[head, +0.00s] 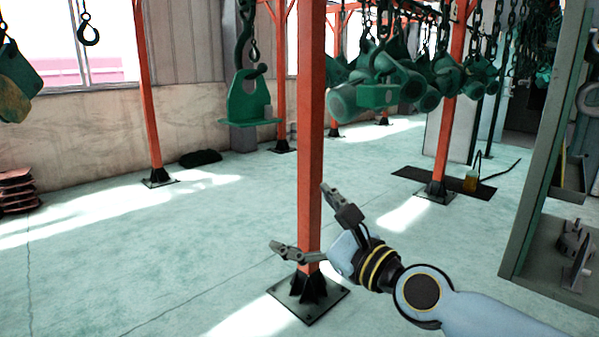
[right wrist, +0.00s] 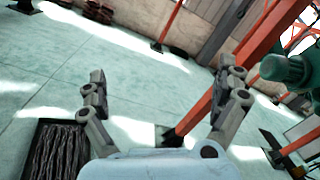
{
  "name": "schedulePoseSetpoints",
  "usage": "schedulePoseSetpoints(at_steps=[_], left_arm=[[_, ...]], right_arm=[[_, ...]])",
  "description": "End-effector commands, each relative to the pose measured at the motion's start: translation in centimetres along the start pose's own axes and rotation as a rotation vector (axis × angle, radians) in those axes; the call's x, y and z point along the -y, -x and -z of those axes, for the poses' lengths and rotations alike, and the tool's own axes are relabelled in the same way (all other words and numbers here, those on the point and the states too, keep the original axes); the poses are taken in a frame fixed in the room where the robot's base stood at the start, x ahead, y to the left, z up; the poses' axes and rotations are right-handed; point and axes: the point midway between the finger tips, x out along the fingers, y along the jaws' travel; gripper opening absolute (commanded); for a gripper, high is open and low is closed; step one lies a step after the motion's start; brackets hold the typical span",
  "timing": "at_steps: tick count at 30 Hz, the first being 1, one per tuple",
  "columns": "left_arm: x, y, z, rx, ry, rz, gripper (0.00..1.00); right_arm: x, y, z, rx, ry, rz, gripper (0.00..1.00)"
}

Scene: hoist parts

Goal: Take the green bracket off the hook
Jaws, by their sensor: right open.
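The green bracket (head: 250,103) hangs upright from a dark hook (head: 243,30) in the head view, left of the near orange post. My right gripper (head: 302,218) is open and empty. In the head view it is lower than the bracket and to its right, in front of the orange post and apart from the bracket. In the right wrist view the two fingers (right wrist: 162,85) are spread with floor between them, and I cannot make out the bracket there. My left gripper is not in view.
The orange post (head: 311,130) stands close to my right gripper. Several green hoist parts (head: 365,95) hang on chains at upper right. A grey frame (head: 545,150) stands at the right edge. Another green part (head: 17,85) hangs at far left. The floor at left is mostly clear.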

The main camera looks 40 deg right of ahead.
Motion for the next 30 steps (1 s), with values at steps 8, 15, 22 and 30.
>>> schedulePoseSetpoints(at_steps=[8, 15, 22, 30], left_arm=[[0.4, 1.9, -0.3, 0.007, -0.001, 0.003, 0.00], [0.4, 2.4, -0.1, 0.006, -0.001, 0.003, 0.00], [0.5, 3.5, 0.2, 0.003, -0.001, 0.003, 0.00], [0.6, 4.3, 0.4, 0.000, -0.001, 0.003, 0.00]], right_arm=[[4.1, 0.4, -12.6, 0.218, -0.459, 0.011, 1.00], [4.6, -0.6, -14.0, 0.241, -0.513, 0.007, 1.00], [4.8, -3.4, -14.7, 0.241, -0.511, 0.008, 1.00], [5.0, -6.9, -15.4, 0.240, -0.510, 0.008, 1.00]])
